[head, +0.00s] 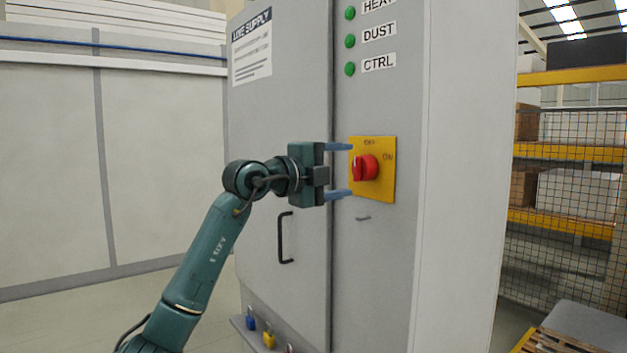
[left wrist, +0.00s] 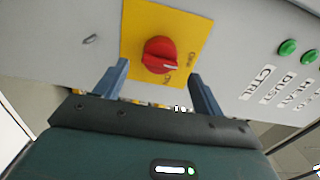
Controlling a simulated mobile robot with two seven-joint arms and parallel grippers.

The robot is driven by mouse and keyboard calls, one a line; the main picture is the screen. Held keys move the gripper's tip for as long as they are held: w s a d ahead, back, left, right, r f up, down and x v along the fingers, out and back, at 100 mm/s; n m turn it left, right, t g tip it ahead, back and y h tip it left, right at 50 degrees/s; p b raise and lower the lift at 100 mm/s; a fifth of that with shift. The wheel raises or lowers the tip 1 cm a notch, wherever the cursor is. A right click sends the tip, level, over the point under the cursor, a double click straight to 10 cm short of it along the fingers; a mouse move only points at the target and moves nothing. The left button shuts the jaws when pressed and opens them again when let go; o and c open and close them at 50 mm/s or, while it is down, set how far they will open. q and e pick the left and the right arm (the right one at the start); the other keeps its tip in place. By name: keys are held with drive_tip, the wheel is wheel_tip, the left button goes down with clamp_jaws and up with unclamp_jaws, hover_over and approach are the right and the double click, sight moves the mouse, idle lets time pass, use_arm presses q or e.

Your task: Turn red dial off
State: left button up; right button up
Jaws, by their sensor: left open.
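The red dial (head: 365,168) sits on a yellow plate (head: 386,190) on the grey cabinet's front. The plate has OFF lettering at the top and ON at the right. My left gripper (head: 338,171) is open, just left of the dial, with one blue finger above and one below its height. In the left wrist view the dial (left wrist: 160,55) lies ahead of the two fingers, between their lines, and the gripper (left wrist: 162,85) appears apart from it. A white mark on the dial points toward the right in that view. My right gripper is not in view.
A cabinet door with a black handle (head: 284,238) is left of the dial. Green lamps (head: 349,69) are above it. A small metal hasp (head: 363,218) is below the plate. Padlocks (head: 268,338) hang at a low ledge. Mesh-fronted shelving (head: 570,165) stands right.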

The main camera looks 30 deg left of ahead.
use_arm(q)
drive_tip(key=b+v, duration=0.1)
drive_tip(key=v, duration=0.7)
drive_tip(key=shift+b, duration=0.4)
drive_tip(key=shift+s, duration=0.1)
